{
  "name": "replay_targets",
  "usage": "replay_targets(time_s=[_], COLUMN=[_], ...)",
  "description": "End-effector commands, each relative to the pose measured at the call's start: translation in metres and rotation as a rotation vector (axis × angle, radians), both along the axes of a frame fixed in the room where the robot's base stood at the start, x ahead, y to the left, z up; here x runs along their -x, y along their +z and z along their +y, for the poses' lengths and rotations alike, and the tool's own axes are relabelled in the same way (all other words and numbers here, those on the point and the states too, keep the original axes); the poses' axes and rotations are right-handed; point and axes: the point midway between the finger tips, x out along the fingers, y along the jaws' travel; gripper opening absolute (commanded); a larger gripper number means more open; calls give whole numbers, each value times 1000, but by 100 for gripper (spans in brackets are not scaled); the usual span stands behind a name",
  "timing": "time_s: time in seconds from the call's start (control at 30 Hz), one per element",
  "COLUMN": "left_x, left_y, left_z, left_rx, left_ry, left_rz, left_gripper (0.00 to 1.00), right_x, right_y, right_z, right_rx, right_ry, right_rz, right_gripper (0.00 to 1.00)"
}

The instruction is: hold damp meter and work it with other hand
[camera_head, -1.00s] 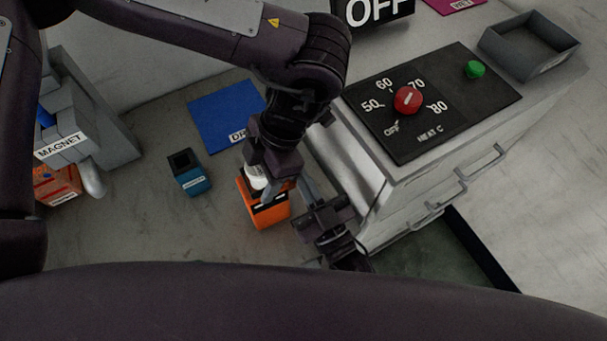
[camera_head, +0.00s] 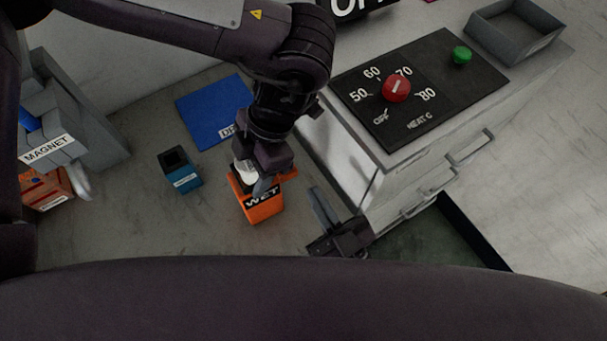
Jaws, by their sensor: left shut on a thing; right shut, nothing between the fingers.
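An orange block (camera_head: 264,211) with a dark face reading WET appears to be the damp meter; it is at the middle of the camera_head view. My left gripper (camera_head: 256,182) comes down over its top and is shut on it, hiding much of the top. A white rounded piece (camera_head: 245,171) shows at the left side of that gripper. My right gripper (camera_head: 318,198) is shut and empty, to the right of the orange block and apart from it, beside the cabinet.
A small blue box (camera_head: 182,176) with a dark opening and a blue mat (camera_head: 208,112) lie left of the block. A grey MAGNET stand (camera_head: 92,135) is at far left. The heater cabinet (camera_head: 408,170) with a red knob (camera_head: 396,88) and grey tray (camera_head: 487,40) stands at right.

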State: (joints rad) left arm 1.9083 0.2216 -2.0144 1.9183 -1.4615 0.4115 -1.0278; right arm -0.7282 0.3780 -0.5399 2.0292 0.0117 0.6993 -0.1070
Motion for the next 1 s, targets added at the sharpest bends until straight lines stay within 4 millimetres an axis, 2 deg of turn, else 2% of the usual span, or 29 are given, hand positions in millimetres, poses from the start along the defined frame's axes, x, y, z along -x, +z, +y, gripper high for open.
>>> replay_targets(time_s=[0.2,0.6,0.63,0.8,1.0], left_x=[1,0,0,0,0], left_y=[-1,-1,-1,0,0], left_z=[0,-1,-1,-1,-1], left_rx=[1,3,3,3,2], left_ry=[-1,-1,-1,-1,-1], left_rz=[2,1,1,0,0], left_gripper=[32,32,55,78,80], right_x=[15,16,16,16,16], right_y=[-6,-6,-6,-6,-6], right_z=[-10,-11,-11,-11,-11], right_rx=[-1,-3,-3,-3,-3], right_ry=[0,-1,-1,-1,-1], right_rz=[0,-2,-2,-3,-3], right_gripper=[0,0,0,0,0])
